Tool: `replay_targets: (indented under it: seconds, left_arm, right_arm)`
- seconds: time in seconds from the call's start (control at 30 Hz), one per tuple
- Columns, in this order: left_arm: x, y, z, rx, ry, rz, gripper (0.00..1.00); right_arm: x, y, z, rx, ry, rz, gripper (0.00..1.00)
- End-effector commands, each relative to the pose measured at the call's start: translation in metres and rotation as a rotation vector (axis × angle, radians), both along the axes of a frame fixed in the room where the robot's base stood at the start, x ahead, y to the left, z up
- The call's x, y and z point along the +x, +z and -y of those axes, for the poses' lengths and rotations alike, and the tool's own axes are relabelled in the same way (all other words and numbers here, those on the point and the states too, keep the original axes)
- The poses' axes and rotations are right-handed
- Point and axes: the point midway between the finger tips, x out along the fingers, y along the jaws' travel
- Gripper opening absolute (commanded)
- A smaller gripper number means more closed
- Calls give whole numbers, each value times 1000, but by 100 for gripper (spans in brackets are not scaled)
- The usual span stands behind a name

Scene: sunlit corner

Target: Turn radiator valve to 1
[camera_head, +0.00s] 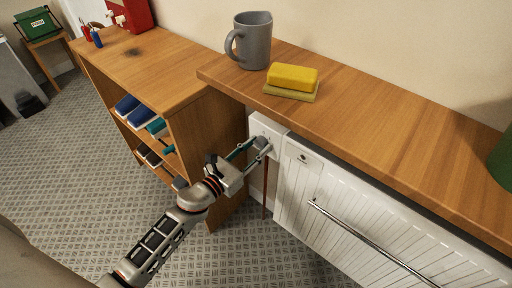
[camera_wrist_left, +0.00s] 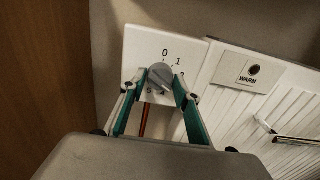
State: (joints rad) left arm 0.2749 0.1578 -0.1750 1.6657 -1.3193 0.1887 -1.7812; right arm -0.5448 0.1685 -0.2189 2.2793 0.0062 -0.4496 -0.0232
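The radiator valve is a round grey knob (camera_wrist_left: 160,77) on a white plate (camera_wrist_left: 142,50). Printed numbers ring it, with 0 at the top and 1 to its upper right. A light mark on the knob slants toward the lower right; its exact reading is unclear. In the head view the white valve box (camera_head: 266,128) is at the radiator's left end. My left gripper (camera_head: 254,148) reaches it from the lower left. Its teal fingers (camera_wrist_left: 160,84) stand apart, one on each side of the knob; whether they press on it cannot be told. My right gripper is not in view.
A wooden cabinet (camera_head: 220,128) stands left. Carpet is clear around the arm.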

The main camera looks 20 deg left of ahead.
Motion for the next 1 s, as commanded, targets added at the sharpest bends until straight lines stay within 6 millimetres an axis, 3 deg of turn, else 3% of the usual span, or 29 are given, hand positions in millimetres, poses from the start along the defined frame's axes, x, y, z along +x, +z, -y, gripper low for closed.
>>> replay_targets:
  seconds: [0.03,0.07,0.57,1.0]
  left_arm:
    - [0,0,0,0,0,0,13]
    - [0,0,0,0,0,0,6]
    - [0,1,0,-83,-1,-28,6]
    - [1,4,1,-434,0,-152,6]
  right_arm:
    - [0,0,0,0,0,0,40]
    - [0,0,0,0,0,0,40]
    - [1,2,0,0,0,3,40]
    - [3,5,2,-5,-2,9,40]
